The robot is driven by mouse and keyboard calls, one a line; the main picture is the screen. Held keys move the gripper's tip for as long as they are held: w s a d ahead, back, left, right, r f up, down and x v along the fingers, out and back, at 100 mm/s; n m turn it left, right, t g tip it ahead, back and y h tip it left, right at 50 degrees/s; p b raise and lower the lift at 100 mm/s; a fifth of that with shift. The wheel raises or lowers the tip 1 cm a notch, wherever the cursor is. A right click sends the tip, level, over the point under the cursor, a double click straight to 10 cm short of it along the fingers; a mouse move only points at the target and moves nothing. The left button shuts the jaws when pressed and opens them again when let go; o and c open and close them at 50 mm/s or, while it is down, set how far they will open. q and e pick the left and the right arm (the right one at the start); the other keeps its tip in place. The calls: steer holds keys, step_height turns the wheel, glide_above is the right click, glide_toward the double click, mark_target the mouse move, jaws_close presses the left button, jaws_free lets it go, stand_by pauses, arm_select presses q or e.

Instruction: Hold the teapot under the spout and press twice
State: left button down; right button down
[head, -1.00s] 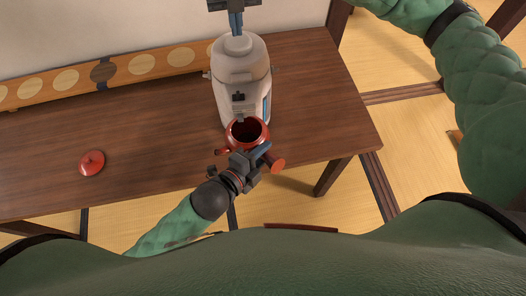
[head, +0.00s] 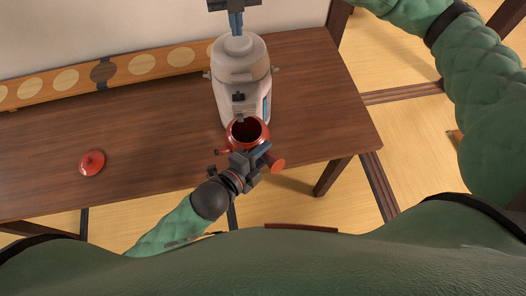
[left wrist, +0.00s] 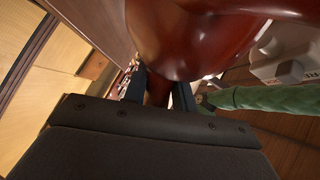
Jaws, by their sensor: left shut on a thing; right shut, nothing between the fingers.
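The red teapot (head: 236,144), with its lid off, is held upright in front of the white water dispenser (head: 238,80). Its open mouth is just below the dispenser's spout (head: 240,116), and its inside looks dark. My left gripper (head: 257,156) is shut on the teapot's side handle (head: 276,164). The left wrist view shows the handle (left wrist: 158,90) between the fingers, below the glossy teapot body (left wrist: 190,35). My right gripper (head: 236,31) is shut and empty, pointing down over the round top (head: 237,43) of the dispenser. I cannot tell whether it touches it.
The red teapot lid (head: 92,163) lies on the wooden table (head: 150,130) at left. A long wooden board with pale discs (head: 66,81) runs along the wall behind. The table between lid and dispenser is clear. Tatami floor (head: 400,140) lies to the right.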

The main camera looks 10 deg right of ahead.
mark_target(238, 40)
steer(key=shift+f, duration=1.8)
stand_by(0.4)
steer(key=shift+r, duration=1.75)
steer(key=shift+f, duration=1.55)
stand_by(0.9)
steer(key=shift+r, duration=1.55)
